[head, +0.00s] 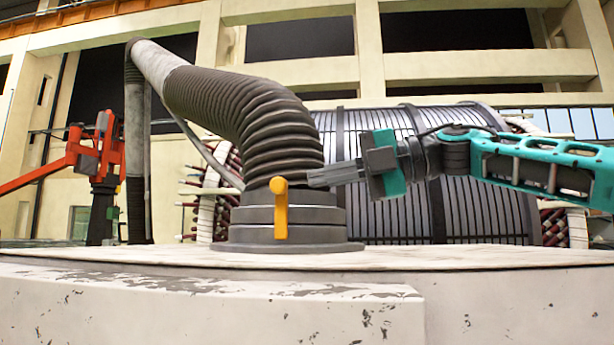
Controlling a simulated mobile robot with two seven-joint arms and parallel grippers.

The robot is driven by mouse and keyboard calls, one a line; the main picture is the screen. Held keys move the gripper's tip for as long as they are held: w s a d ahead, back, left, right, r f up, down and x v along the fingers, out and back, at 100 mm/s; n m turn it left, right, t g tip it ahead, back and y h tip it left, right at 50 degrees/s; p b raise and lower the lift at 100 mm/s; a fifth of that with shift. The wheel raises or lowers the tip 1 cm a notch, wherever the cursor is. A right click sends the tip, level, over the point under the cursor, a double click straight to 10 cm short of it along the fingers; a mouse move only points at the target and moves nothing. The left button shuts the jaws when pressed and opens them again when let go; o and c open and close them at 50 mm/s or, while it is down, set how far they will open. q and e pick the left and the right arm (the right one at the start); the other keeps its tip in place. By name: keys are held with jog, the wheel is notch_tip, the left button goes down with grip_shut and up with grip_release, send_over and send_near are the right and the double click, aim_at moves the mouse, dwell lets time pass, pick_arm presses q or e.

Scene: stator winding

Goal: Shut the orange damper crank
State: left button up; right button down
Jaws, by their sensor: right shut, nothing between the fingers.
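The orange damper crank (281,214) is on the front of a dark grey round collar (325,216) at the foot of a ribbed duct. Its rounded hub is at the top and its lever hangs straight down. My right gripper (312,178) comes in from the right on a teal arm, its grey fingers shut and empty. The fingertips are just right of the crank's hub and at about its height, with a small gap in the picture. I cannot tell their difference in depth. My left gripper is not in view.
The ribbed duct (240,108) bends up and left from the collar. A large ribbed stator (480,212) lies behind it. A pale worn ledge (200,300) crosses the front. A red-orange machine arm (85,155) stands at the left. Space before the crank looks clear.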

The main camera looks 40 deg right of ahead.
aim_at(287, 184)
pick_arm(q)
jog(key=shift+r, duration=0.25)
pick_arm(e)
jog(key=shift+x, duration=1.6)
jog(key=shift+d, duration=0.1)
